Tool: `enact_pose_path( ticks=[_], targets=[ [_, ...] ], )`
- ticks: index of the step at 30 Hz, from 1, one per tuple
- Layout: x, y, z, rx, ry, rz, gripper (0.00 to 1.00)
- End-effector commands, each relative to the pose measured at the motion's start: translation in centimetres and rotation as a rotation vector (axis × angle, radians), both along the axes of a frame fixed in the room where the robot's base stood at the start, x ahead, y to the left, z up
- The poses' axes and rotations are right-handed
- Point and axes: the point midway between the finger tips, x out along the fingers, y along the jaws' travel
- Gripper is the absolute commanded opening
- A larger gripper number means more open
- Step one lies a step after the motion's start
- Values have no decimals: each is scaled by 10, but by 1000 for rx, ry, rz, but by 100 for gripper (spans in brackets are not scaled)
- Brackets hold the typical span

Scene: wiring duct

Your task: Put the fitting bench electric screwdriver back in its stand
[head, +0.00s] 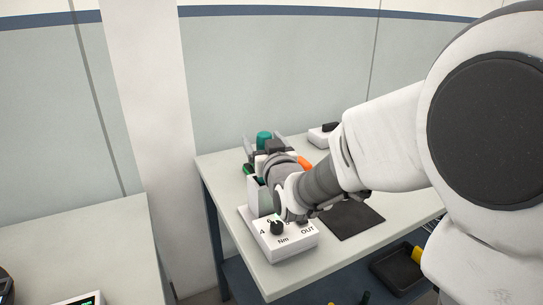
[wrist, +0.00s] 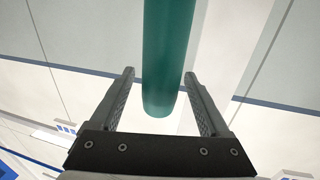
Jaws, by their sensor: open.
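The electric screwdriver shows in the head view as a teal cylinder (head: 264,139) standing roughly upright above the pale stand (head: 254,192). In the wrist view its teal body (wrist: 168,50) runs from the top edge down between my fingers, with its rounded end near the palm. My gripper (head: 263,141) is open, with one finger on each side of the teal body; it also shows in the wrist view (wrist: 159,73). Gaps show between both fingers and the body. My wrist hides much of the stand, and I cannot tell how the screwdriver's lower end sits there.
A white torque box (head: 284,243) with a black knob stands at the bench's front left. A dark mat (head: 352,216) lies right of it. A small white device (head: 322,138) is at the back. An orange part (head: 305,163) shows beside my wrist. A dark tray (head: 398,268) sits lower down.

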Motion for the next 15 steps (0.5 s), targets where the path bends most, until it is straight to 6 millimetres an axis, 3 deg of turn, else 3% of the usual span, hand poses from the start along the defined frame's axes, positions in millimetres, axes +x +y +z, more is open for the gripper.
enact_pose_path(
  ticks=[11, 15],
  targets=[
    [-76, -16, 2, 0, -4, -1, 80],
    [-89, -18, -2, 0, -6, 0, 80]
  ],
)
